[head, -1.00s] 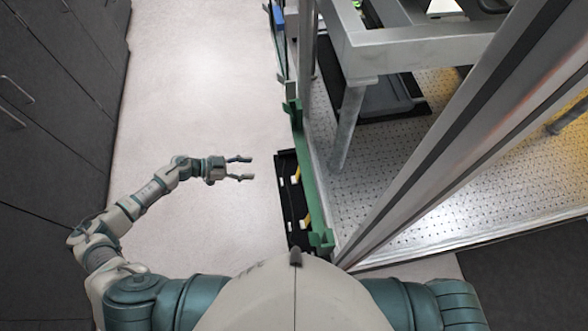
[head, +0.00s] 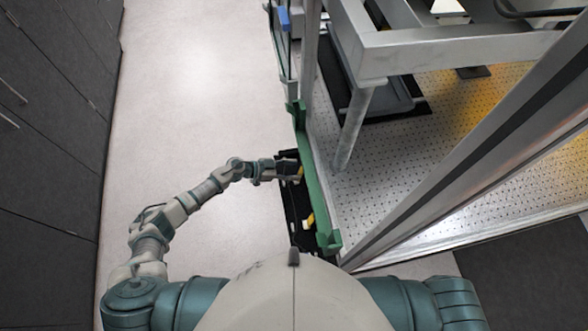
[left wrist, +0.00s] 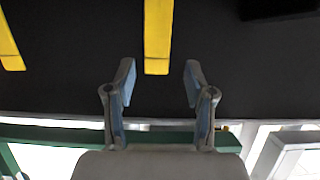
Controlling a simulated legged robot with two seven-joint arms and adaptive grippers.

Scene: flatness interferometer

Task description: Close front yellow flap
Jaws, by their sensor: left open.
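Two yellow strips show on the black panel (head: 290,216) beside the green rail (head: 314,190). One yellow strip (head: 309,219) is nearer my body; the other yellow strip (head: 300,173) is at my left gripper (head: 294,168). I cannot tell which is the front flap. In the left wrist view the fingers (left wrist: 158,82) are open, and the end of a yellow strip (left wrist: 158,35) lies between the tips, with no visible grip on it. A second yellow strip (left wrist: 8,45) is at the upper left. My right gripper is out of view.
A metal frame post (head: 480,135) slants across the right side, beside a perforated table plate (head: 440,180). Dark cabinets (head: 60,120) line the left. The pale floor (head: 200,110) between them is clear.

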